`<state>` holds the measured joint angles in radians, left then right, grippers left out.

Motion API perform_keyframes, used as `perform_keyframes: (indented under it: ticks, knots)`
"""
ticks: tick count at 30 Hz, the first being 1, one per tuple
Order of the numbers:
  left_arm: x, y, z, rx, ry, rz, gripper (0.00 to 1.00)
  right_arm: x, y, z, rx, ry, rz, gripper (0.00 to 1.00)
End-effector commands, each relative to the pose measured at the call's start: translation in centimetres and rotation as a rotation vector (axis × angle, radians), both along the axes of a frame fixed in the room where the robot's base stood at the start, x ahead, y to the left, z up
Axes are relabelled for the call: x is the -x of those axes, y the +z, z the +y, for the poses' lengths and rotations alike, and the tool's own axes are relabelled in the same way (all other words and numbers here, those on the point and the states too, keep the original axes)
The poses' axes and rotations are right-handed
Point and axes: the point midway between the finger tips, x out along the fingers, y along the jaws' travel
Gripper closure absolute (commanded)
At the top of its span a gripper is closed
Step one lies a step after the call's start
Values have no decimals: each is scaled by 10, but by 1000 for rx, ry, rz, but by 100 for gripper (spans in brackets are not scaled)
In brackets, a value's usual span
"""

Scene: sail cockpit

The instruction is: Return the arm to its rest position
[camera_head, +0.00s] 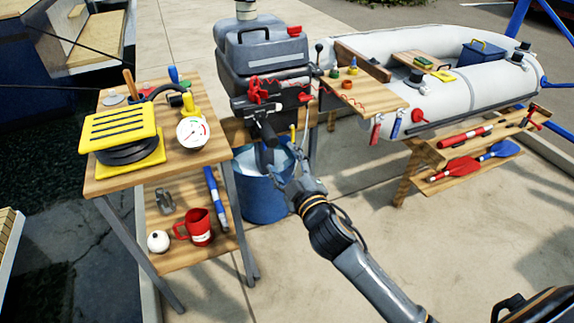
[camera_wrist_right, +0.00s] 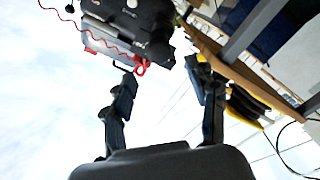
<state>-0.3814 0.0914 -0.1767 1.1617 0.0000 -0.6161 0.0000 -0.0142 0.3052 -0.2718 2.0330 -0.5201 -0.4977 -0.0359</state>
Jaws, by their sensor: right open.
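My right arm comes in from the lower right of the head view. My right gripper (camera_head: 286,152) is in front of the blue bucket (camera_head: 262,203), below the grey outboard motor (camera_head: 262,60). Its fingers are spread with nothing between them. In the wrist view the right gripper (camera_wrist_right: 163,78) also shows two fingers apart, with the dark motor housing (camera_wrist_right: 128,25) and a red clip beyond them. My left gripper is in neither view.
A wooden two-level stand (camera_head: 160,160) on the left holds a yellow-topped device (camera_head: 118,130), a white gauge (camera_head: 193,133) and a red mug (camera_head: 197,227). A white inflatable boat (camera_head: 455,90) and a wooden rack (camera_head: 455,150) with paddles stand right.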

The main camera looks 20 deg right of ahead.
Motion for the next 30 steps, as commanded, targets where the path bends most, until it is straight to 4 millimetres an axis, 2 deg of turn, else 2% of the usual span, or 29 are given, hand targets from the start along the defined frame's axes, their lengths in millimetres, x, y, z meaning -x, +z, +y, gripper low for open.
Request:
perform_keyframes:
  ticks: [6,22,26,30]
  knots:
    - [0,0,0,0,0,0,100,14,0,-1,1,-1,-1,42]
    - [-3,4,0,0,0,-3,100,17,-3,-2,-10,-8,15,42]
    - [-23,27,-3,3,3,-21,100,32,-25,-10,-72,-55,107,42]
    - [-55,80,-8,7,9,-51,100,68,-68,-22,-189,-148,305,42]
